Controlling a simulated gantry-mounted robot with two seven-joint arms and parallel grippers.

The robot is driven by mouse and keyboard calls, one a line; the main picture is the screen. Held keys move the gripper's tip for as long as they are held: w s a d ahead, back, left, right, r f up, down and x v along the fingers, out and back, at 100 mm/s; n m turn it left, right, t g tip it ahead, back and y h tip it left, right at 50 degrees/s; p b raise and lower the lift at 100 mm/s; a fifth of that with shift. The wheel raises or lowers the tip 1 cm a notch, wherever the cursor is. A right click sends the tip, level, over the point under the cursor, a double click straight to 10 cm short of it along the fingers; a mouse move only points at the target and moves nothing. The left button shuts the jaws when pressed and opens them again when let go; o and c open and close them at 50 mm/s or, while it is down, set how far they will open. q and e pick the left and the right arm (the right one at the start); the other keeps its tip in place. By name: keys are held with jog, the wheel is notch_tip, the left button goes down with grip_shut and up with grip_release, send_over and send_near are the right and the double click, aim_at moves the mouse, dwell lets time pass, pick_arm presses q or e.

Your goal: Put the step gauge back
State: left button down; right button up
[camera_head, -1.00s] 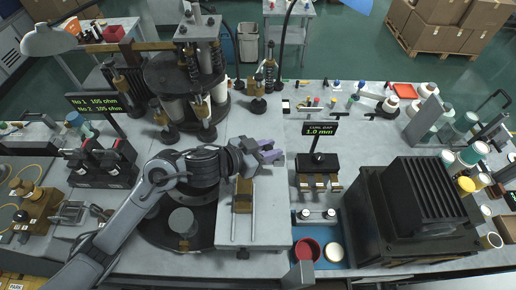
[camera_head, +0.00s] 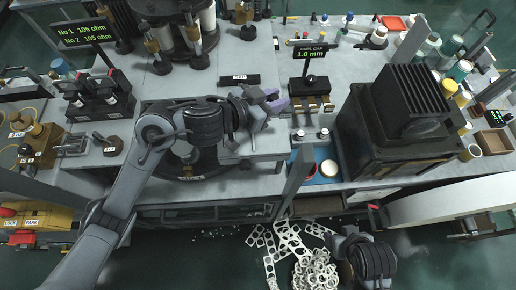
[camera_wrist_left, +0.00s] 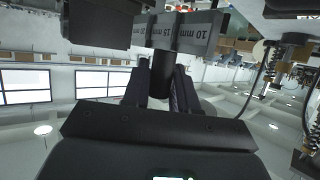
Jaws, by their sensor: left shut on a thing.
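My left gripper (camera_head: 273,99) reaches in from the left in the head view, above the pale bench slab. The left wrist view, which is upside down, shows its dark fingers (camera_wrist_left: 163,88) shut around a dark stem. Grey blocks marked "10 mm" join that stem and look like the step gauge (camera_wrist_left: 165,32). In the head view I cannot make out the gauge clearly at the gripper. My right wrist (camera_head: 368,260) shows at the bottom right; its fingertips are not clear.
A curl gap display (camera_head: 306,54) stands right of my left gripper, with brass-topped blocks (camera_head: 311,103) before it. A black labelled block (camera_head: 239,80) lies behind the gripper. A large dark finned machine (camera_head: 405,115) stands at right. Punched scrap (camera_head: 315,270) lies on the floor.

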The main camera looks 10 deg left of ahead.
pick_arm(q)
jog(key=shift+r, duration=0.35)
jog(key=shift+w+d+r+b, duration=0.1)
jog(key=shift+w+r+b, duration=0.1)
jog(key=shift+b, duration=0.1)
jog(key=f, duration=0.3)
jog(key=f+b, duration=0.1)
jog(key=shift+w+f, duration=0.25)
jog(key=shift+f+b, duration=0.4)
jog(key=shift+f, duration=1.85)
pick_arm(e)
jog(key=shift+x, duration=1.45)
pick_arm(q)
jog(key=shift+f, duration=0.1)
pick_arm(e)
jog(key=shift+s, duration=0.1)
pick_arm(q)
jog(key=c, duration=0.9)
grip_release()
jog(key=shift+f, duration=0.1)
